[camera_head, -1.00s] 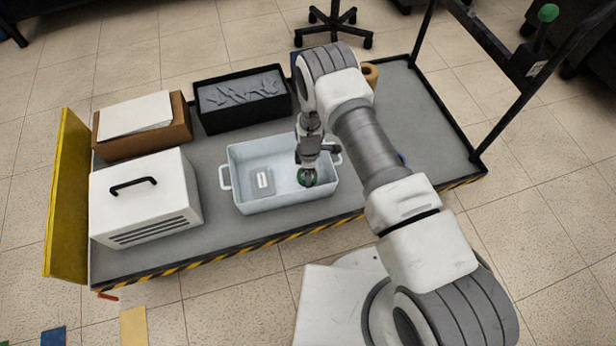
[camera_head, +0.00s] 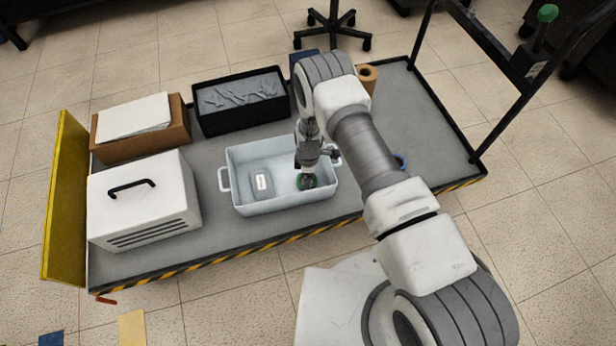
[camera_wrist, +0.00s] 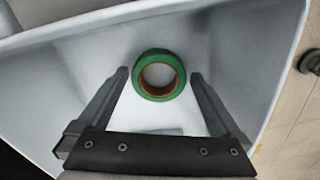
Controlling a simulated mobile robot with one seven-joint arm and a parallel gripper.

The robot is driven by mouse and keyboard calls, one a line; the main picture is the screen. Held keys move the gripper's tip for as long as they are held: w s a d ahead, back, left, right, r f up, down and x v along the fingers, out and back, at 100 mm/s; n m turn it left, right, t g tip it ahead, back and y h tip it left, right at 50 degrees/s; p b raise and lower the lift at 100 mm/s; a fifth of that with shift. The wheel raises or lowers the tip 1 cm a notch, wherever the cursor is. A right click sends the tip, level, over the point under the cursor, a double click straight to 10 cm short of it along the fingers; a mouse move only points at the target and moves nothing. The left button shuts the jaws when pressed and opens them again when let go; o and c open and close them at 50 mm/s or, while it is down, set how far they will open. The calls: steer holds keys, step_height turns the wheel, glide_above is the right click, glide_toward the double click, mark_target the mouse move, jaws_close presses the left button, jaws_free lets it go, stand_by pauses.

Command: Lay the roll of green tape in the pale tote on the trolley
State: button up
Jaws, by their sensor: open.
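The roll of green tape (camera_head: 306,182) lies flat on the floor of the pale tote (camera_head: 285,207), in its right part. In the wrist view the green tape (camera_wrist: 159,96) shows its brown core, and the tote wall (camera_wrist: 60,85) surrounds it. My gripper (camera_head: 308,172) is inside the tote's outline, above the tape. In the wrist view my gripper (camera_wrist: 160,78) has its fingers spread wide, one to each side of the tape, with clear gaps and no contact visible.
A grey item with a white label (camera_head: 261,182) lies in the tote's left part. A black bin (camera_head: 215,128) stands behind, a white case (camera_head: 140,200) to the left.

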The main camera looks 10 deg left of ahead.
steer(key=w+d+r+m+t+p, duration=0.1)
steer(key=w+d+r+m+p, duration=0.1)
steer(key=r, duration=1.3)
steer(key=w+d+r+m+p, duration=0.1)
steer(key=w+r+m+p, duration=0.15)
steer(key=r, duration=1.35)
steer(key=s+d+r+m+t, duration=0.1)
steer(key=d+r+m, duration=0.15)
steer(key=r, duration=0.55)
steer(key=s+d+r+m, duration=0.1)
steer(key=d+r+m, duration=0.1)
steer(key=d+r, duration=0.35)
steer(key=s+d+r+m+t, duration=0.1)
steer(key=s+d+r+m, duration=0.15)
steer(key=s+r, duration=0.35)
steer(key=s+d+r+m+t, duration=0.1)
steer(key=s+d+r+m, duration=0.15)
steer(key=r, duration=0.65)
steer(key=s+d+r+m, duration=0.2)
steer(key=s+d, duration=0.1)
steer(key=s, duration=0.4)
steer(key=s+d+r+m+t, duration=0.1)
steer(key=s+d+r+m, duration=0.1)
steer(key=s, duration=0.6)
steer(key=shift+s+d+r+m+t+b, duration=0.15)
steer(key=shift+d+r+m+t+b, duration=0.25)
steer(key=shift+m, duration=0.4)
